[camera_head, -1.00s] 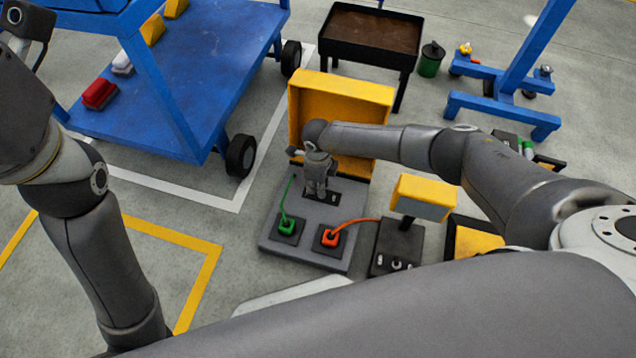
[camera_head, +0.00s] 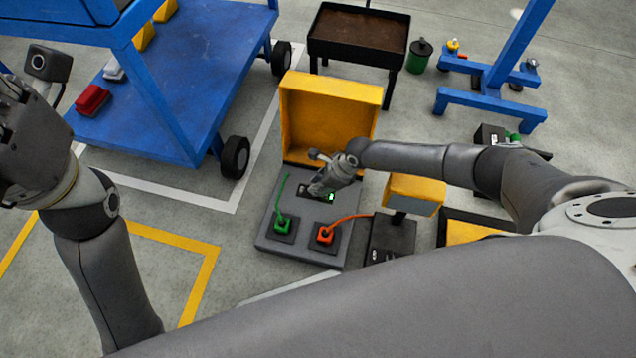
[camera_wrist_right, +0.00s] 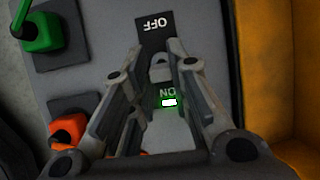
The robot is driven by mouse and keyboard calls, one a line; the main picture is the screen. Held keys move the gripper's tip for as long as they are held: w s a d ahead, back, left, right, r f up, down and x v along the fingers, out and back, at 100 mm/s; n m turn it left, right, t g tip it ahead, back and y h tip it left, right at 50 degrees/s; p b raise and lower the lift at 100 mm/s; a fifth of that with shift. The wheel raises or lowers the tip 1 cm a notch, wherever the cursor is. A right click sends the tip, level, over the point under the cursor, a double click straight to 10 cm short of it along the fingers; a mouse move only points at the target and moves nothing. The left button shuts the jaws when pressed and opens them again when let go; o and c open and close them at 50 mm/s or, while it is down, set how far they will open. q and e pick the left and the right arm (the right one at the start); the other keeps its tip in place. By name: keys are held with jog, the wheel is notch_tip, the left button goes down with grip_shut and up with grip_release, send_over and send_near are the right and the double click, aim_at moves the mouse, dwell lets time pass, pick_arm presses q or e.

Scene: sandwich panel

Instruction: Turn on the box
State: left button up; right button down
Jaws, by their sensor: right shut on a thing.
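The box (camera_head: 367,99) is yellow with its lid raised, and its grey panel (camera_head: 262,232) lies flat in front. In the right wrist view, a grey switch handle (camera_wrist_right: 160,70) sits between the OFF label (camera_wrist_right: 155,25) and the ON label (camera_wrist_right: 168,92). A small light (camera_wrist_right: 169,102) by ON glows white-green. My right gripper (camera_head: 318,190) is at the switch, tilted, with its fingers on both sides of the handle and shut on it. Its fingers hide the switch in the head view. My left gripper (camera_head: 15,105) is at the left edge, partly cut off.
A green plug (camera_head: 282,223) and an orange plug (camera_head: 325,235) with cables sit on the panel's front. A small yellow-topped device (camera_head: 415,192) stands right of it. A blue cart (camera_head: 190,90) is at the left, a black tray stand (camera_head: 358,35) behind. Floor at front left is clear.

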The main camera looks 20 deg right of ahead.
jog(key=c, duration=1.4)
grip_release()
jog(key=shift+o, duration=0.2)
jog(key=v, duration=1.2)
jog(key=shift+a, duration=0.1)
